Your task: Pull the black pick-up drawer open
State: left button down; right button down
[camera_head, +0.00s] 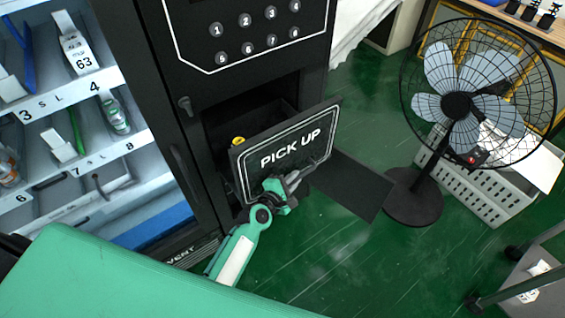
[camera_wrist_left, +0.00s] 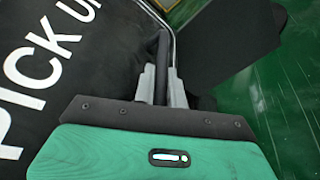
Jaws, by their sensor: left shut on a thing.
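The black pick-up drawer (camera_head: 256,184) sits low in the vending machine, its front panel marked "PICK UP" and outlined in white. The panel stands out from the machine, and the dark opening (camera_head: 285,118) shows behind it. My left gripper (camera_head: 303,178) is at the panel's lower right part. In the left wrist view its two grey fingers (camera_wrist_left: 162,88) are closed on a dark upright bar (camera_wrist_left: 163,50) beside the lettering of the drawer front (camera_wrist_left: 60,80). The bar's lower part is hidden by the gripper. My right gripper is out of view.
The vending machine's keypad (camera_head: 255,35) is above the drawer, and lit product shelves (camera_head: 80,95) are at left. A black fan (camera_head: 456,106) stands at right before a grey crate (camera_head: 490,195). A dark flat panel (camera_head: 345,187) is right of the drawer. Green floor (camera_head: 340,250) is clear in front.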

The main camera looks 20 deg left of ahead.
pick_arm(q)
jog(key=s+d+p, duration=0.1)
jog(key=s+d, duration=0.4)
jog(key=d, duration=0.1)
dwell(0.3)
jog(key=c, duration=1.5)
grip_release()
jog(key=shift+w, duration=0.1)
jog(key=shift+o, duration=0.2)
jog(key=b+v, duration=0.1)
jog(key=v, duration=1.2)
jog(key=shift+s+b, duration=0.3)
jog(key=shift+s, duration=0.05)
